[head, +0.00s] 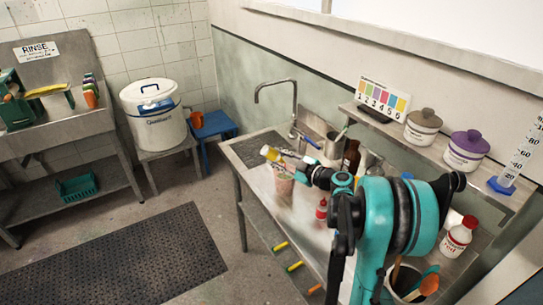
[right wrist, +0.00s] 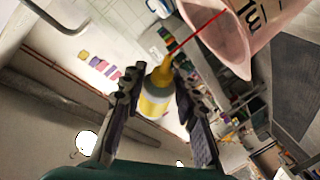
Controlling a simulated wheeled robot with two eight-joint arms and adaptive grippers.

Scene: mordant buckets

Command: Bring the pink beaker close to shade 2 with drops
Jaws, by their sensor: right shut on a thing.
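The pink beaker (head: 283,187) stands on the steel bench; its clear wall and dark markings also show at the upper right of the right wrist view (right wrist: 238,45). My right gripper (head: 285,163) is shut on a yellow-and-white dropper bottle (right wrist: 155,98), tilted above the beaker with its yellow nozzle towards the mouth. A thin red line crosses from near the nozzle over the beaker; I cannot tell what it is. The shade card (head: 383,97) with numbered colour patches stands on the shelf. My left gripper is not in view.
A small red bottle (head: 322,209) stands right of the beaker. The tap (head: 293,105) rises behind. Two lidded pots (head: 422,128) (head: 466,150) sit on the shelf. A white red-capped bottle (head: 459,236) and a utensil pot (head: 405,284) are at the right.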

